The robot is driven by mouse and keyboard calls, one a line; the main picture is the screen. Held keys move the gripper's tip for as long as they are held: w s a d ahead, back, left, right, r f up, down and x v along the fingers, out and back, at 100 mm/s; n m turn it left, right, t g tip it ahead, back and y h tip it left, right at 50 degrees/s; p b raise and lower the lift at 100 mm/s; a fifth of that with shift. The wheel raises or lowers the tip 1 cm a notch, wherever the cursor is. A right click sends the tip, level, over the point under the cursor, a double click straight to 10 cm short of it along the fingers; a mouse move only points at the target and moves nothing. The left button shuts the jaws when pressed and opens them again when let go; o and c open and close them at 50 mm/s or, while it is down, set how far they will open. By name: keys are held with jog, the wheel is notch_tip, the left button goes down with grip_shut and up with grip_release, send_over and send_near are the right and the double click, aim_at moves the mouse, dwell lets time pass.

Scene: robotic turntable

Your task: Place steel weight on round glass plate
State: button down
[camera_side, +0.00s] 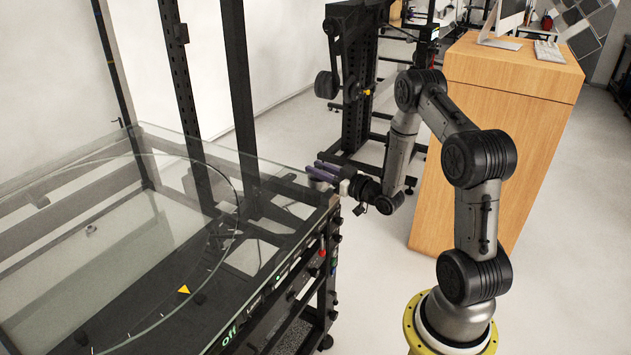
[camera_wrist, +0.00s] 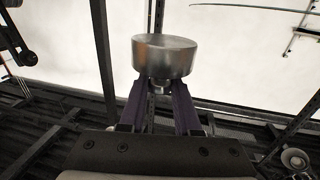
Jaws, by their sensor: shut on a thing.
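The steel weight (camera_wrist: 163,57) is a short, shiny metal cylinder in the wrist view, with a narrower neck below its wide body. My gripper (camera_wrist: 160,90) has its two purple fingers closed around that neck. In the side view my gripper (camera_side: 325,172) is at the right edge of the glass-topped table, and the weight (camera_side: 317,184) shows only small at the fingertips. The round glass plate (camera_side: 150,215) is the large transparent disc at the left, marked by a curved rim. The gripper and weight are right of this rim, apart from the plate.
A dark-framed table (camera_side: 300,290) with side controls and a lit "off" label carries the glass. Tall black posts (camera_side: 240,85) rise behind it. A yellow triangle mark (camera_side: 184,290) lies near the rim. A wooden cabinet (camera_side: 505,75) stands behind my arm. The plate's upper surface looks clear.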

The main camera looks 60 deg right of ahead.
aim_at(315, 180)
jog(key=shift+w+d+f, duration=0.3)
jog(key=shift+w+f, duration=0.25)
jog(key=shift+w+d+f, duration=0.1)
jog(key=shift+w+f, duration=0.05)
jog(key=shift+f, duration=0.75)
jog(key=shift+w+d+f, duration=0.1)
jog(key=shift+w+f, duration=0.05)
jog(key=shift+f, duration=0.7)
jog(key=shift+f, duration=0.15)
jog(key=c, duration=0.6)
grip_release()
jog(key=shift+f, duration=0.2)
